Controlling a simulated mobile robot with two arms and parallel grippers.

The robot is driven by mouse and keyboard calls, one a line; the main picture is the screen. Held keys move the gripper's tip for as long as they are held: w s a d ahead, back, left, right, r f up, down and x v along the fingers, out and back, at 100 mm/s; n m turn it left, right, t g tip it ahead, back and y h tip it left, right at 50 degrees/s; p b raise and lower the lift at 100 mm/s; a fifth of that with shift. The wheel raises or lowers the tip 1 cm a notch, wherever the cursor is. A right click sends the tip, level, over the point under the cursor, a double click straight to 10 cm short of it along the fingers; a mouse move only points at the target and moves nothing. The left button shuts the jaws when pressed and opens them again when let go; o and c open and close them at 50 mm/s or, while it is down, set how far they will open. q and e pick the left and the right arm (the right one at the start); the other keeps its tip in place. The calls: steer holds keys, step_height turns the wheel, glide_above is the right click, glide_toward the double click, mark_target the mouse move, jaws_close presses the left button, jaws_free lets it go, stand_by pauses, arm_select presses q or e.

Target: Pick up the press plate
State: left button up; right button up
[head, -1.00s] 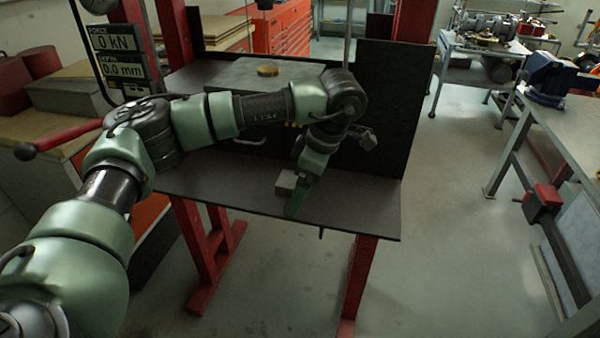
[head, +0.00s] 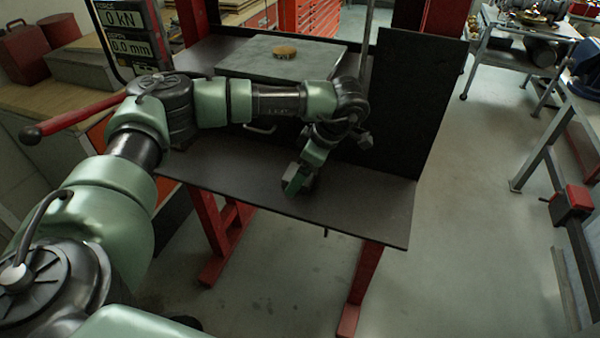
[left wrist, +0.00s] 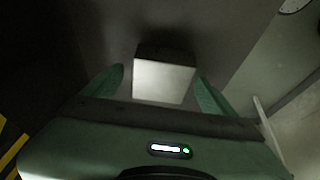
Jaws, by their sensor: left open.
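A small pale grey block, which I take to be the press plate, is on the dark lower shelf (head: 370,205) of the red press frame. It shows beside my gripper in the head view (head: 289,172) and between the fingers in the left wrist view (left wrist: 163,80). My left gripper (head: 295,184) points down at the shelf. In the wrist view its two green fingers (left wrist: 161,88) are open, one on each side of the block, with gaps visible on both sides. My right gripper is not in view.
A grey slab (head: 262,60) with a brass-coloured disc (head: 285,52) sits behind my arm. A dark upright panel (head: 405,110) stands at the shelf's right. A red-handled lever (head: 75,118) reaches in at left. The shelf's front right is clear.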

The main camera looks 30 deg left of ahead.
arm_select(q)
jaws_close()
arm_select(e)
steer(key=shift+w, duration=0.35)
arm_select(q)
steer(key=shift+w+r, duration=0.1)
